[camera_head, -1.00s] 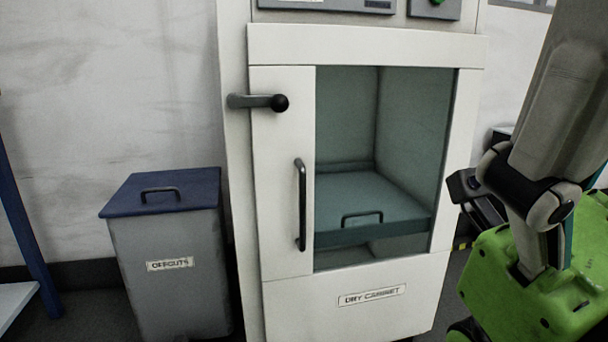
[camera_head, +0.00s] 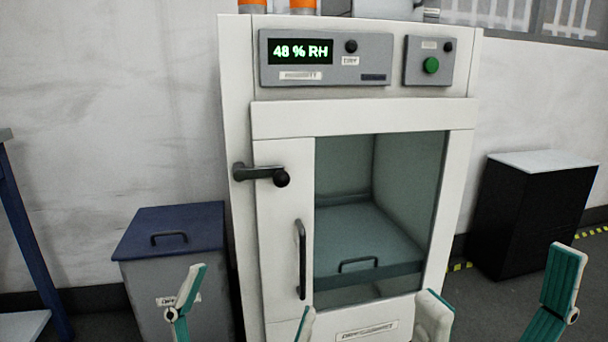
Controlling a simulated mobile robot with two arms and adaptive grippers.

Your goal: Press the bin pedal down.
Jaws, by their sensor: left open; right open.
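The bin (camera_head: 150,292) is a grey box with a dark blue lid (camera_head: 172,225) and a black handle on top. It stands at the left against the wall, lid shut. Its label is partly covered by a finger of my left gripper. The pedal is not in view; the bin's lower part is cut off by the frame. My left gripper (camera_head: 244,308) is open, its fingers spread across the bottom edge in front of the bin and cabinet. My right gripper (camera_head: 498,302) is open and empty at the bottom right. I cannot tell their distance from the bin.
A tall white dry cabinet (camera_head: 285,150) with a glass window, lever and door handle stands right beside the bin. A black box-shaped unit (camera_head: 530,220) with a pale top is at the right. A blue-legged bench (camera_head: 30,240) is at the far left.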

